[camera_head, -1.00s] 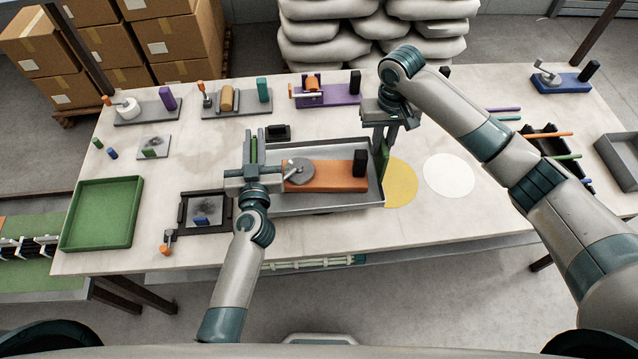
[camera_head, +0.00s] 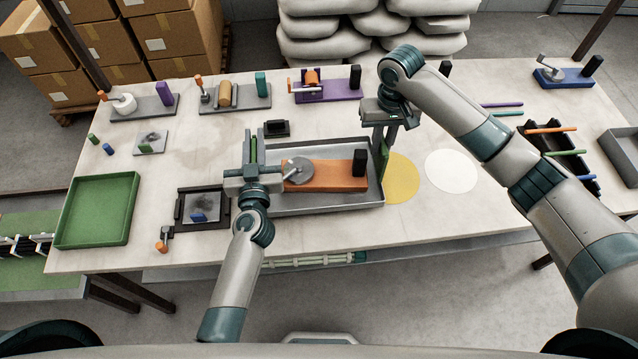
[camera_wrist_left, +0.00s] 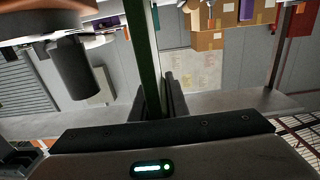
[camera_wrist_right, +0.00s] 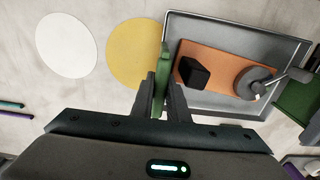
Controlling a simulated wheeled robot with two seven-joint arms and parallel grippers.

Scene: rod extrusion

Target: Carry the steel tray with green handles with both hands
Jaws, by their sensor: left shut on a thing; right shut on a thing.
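The steel tray (camera_head: 330,207) is a grey rectangle near the middle of the table. It holds an orange plate (camera_head: 335,180) with a black block (camera_head: 359,163) and a grey disc with a crank (camera_head: 298,168). My left gripper (camera_head: 254,150) is shut on the green handle at the tray's left end; a green strip (camera_wrist_left: 143,60) stands between its fingers (camera_wrist_left: 155,100). My right gripper (camera_head: 383,140) is shut on the right green handle (camera_head: 383,162), also seen upright between the fingers (camera_wrist_right: 160,95). Whether the tray touches the table is unclear.
A yellow circle (camera_head: 403,180) and a white circle (camera_head: 451,171) lie right of the tray. A green tray (camera_head: 95,210) and a black-framed plate (camera_head: 202,209) are to the left. Fixtures line the back, including a purple one (camera_head: 328,87). A black rack (camera_head: 563,160) stands right.

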